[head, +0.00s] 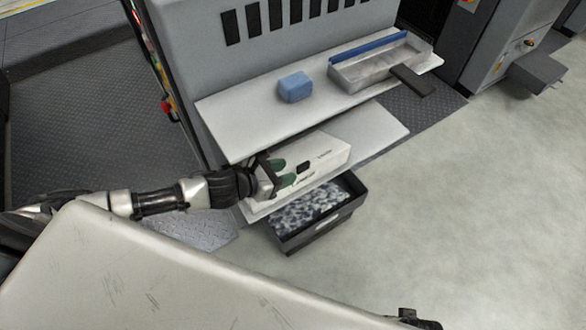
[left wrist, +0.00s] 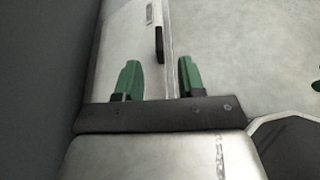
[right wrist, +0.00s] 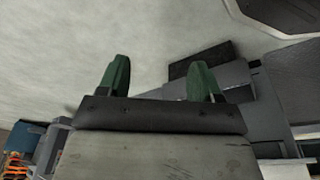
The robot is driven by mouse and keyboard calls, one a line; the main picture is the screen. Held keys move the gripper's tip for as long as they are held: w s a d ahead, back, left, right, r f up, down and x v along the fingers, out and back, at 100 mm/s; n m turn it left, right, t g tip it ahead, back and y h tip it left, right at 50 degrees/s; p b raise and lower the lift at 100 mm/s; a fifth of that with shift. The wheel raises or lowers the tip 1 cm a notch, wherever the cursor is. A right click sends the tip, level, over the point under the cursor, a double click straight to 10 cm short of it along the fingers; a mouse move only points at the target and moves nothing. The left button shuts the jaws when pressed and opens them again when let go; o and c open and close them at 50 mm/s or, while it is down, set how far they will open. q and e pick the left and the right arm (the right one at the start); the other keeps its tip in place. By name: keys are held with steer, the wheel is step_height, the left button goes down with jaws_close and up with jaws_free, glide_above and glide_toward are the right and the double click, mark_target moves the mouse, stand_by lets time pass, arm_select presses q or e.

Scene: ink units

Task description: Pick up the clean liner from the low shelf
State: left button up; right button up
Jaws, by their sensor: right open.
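The low shelf (head: 385,136) is a pale board under a wider upper shelf. The only thing seen on it is a long white box (head: 322,164) with a dark slot and small print. I cannot tell whether it is the clean liner itself or its pack. My left gripper (head: 283,173) is at the box's left end, its green fingers over that end. The left wrist view shows the box (left wrist: 125,45) running ahead, its long edge between the fingers, which stand partly apart. Whether they grip is unclear. My right gripper (right wrist: 158,80) is open and empty over the floor.
The upper shelf (head: 235,120) overhangs the box. It bears a blue block (head: 295,87), a metal tray (head: 375,70) with a blue strip and a dark flat bar (head: 412,80). A black bin (head: 318,238) with speckled contents stands below. Floor at right is free.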

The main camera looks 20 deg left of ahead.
mark_target(297, 168)
arm_select(q)
steer(key=x, duration=0.3)
steer(key=shift+r, duration=0.15)
steer(key=shift+w+d, duration=0.3)
steer(key=shift+w, duration=0.05)
arm_select(e)
steer(key=shift+w+a+r, duration=0.1)
steer(key=shift+w+r, duration=0.25)
steer(key=shift+r, duration=0.3)
arm_select(q)
jaws_close()
arm_select(e)
steer(key=shift+s+f, duration=0.1)
